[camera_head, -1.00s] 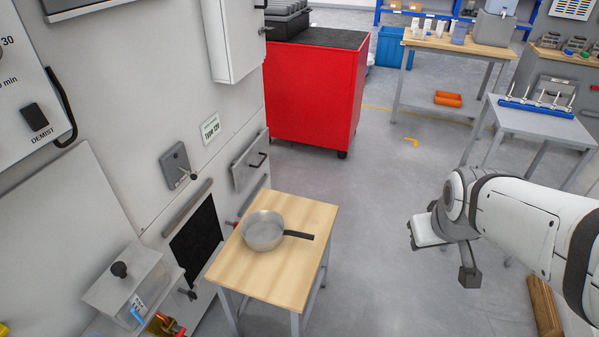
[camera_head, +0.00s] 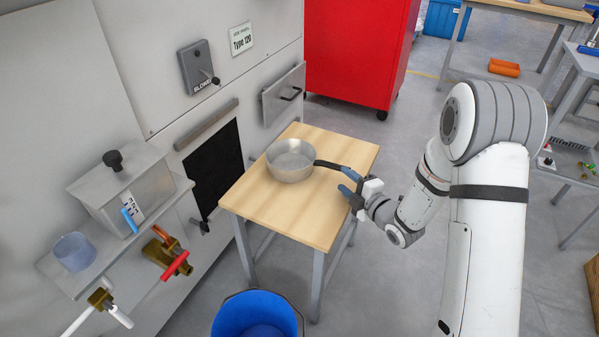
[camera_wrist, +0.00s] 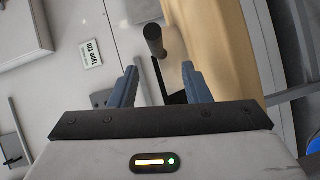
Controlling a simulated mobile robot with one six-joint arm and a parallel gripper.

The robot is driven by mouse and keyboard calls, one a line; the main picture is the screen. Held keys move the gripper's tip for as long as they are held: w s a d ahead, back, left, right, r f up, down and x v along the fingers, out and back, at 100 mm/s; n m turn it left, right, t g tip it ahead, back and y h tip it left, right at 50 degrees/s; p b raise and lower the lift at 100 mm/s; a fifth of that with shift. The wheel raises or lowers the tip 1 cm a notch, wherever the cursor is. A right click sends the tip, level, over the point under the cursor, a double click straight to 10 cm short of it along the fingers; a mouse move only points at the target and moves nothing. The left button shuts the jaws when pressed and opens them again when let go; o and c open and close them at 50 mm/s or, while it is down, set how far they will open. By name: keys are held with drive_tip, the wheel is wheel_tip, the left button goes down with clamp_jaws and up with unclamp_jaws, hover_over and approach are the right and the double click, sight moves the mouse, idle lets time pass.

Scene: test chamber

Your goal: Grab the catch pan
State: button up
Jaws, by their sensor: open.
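The catch pan (camera_head: 290,163) is a round metal pan that sits upright on a small wooden-topped table (camera_head: 265,202). Its dark handle (camera_head: 328,164) points right, toward my gripper (camera_head: 348,183). My gripper has blue fingers and is open at the handle's end, near the table's right edge. In the wrist view, a dark rod-like end (camera_wrist: 154,41), which looks like the handle, lies ahead of the gap between the fingers (camera_wrist: 159,68). I cannot tell whether a finger touches the handle.
A white wall panel with a shelf (camera_head: 90,275) and a red-handled valve (camera_head: 175,265) stands at left. A blue bin (camera_head: 257,300) is on the floor in front of the table. A red cabinet (camera_head: 358,50) stands behind. The table's front part is bare.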

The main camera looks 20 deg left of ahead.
sight(332, 168)
drive_tip(key=shift+w+a+f, duration=0.15)
drive_tip(key=shift+a, duration=0.25)
drive_tip(key=x, duration=0.4)
drive_tip(key=b+x, duration=0.1)
drive_tip(key=x, duration=0.2)
drive_tip(key=shift+w+d+r, duration=0.2)
drive_tip(key=shift+w+r, duration=0.05)
clamp_jaws()
